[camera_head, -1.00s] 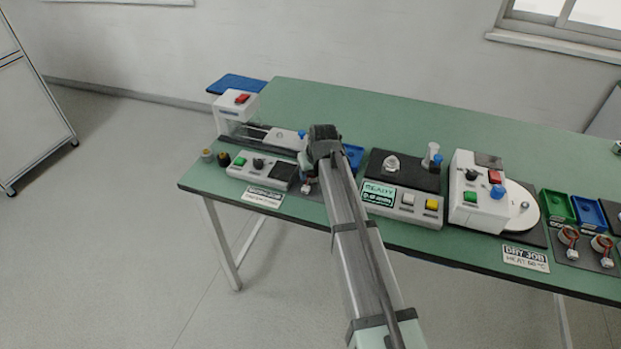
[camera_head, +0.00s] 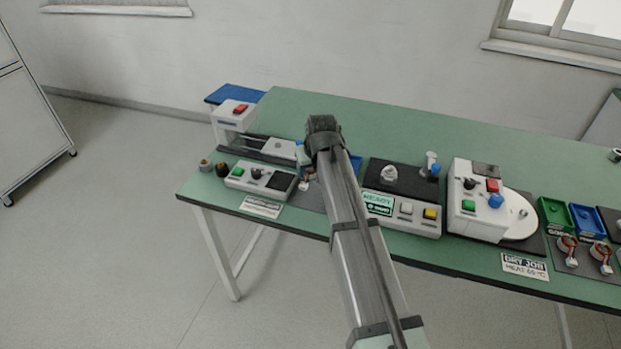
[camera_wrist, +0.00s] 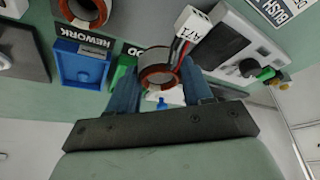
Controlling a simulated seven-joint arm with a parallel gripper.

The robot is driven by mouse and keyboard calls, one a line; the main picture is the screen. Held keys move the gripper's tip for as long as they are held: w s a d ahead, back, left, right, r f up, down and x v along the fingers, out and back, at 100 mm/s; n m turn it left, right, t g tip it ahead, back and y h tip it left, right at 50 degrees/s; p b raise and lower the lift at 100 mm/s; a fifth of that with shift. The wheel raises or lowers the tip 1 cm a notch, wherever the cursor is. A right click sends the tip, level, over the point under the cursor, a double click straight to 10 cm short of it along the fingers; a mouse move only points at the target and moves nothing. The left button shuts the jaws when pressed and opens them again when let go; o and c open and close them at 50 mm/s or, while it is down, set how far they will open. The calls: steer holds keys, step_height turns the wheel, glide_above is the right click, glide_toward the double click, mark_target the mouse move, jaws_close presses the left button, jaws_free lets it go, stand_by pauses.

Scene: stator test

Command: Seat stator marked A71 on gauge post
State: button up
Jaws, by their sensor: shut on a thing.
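The stator (camera_wrist: 158,68) is a copper-wound ring with a dark bore and leads to a white tag (camera_wrist: 190,28) that reads A71. My gripper (camera_wrist: 160,90) is shut on this ring, its blue fingers on either side, in the wrist view. In the head view my arm hides most of the gripper and stator. The gauge unit (camera_head: 402,209) has a lit green READY display and a dark plate (camera_head: 412,178). On the plate stands a short silver piece (camera_head: 389,174), which looks like the post. It is right of my arm, apart from the held stator.
A white press-like unit (camera_head: 234,115) and a button box (camera_head: 259,177) stand left of my arm. A turntable unit (camera_head: 478,200) is right of the gauge. Green (camera_head: 555,215) and blue (camera_head: 588,219) trays and two more stators are far right. The table's back is clear.

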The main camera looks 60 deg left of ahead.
steer(key=r, duration=0.1)
steer(key=w+r, duration=0.1)
steer(key=r, duration=0.1)
steer(key=w+r, duration=0.1)
steer(key=shift+d+r, duration=0.2)
steer(key=shift+d, duration=0.1)
steer(key=w+d, duration=0.2)
steer(key=w, duration=1)
steer(key=w+d, duration=0.3)
steer(key=w, duration=0.9)
steer(key=shift+w, duration=0.15)
glide_above(392, 168)
steer(key=shift+f, duration=2.2)
steer(key=shift+f, duration=1.45)
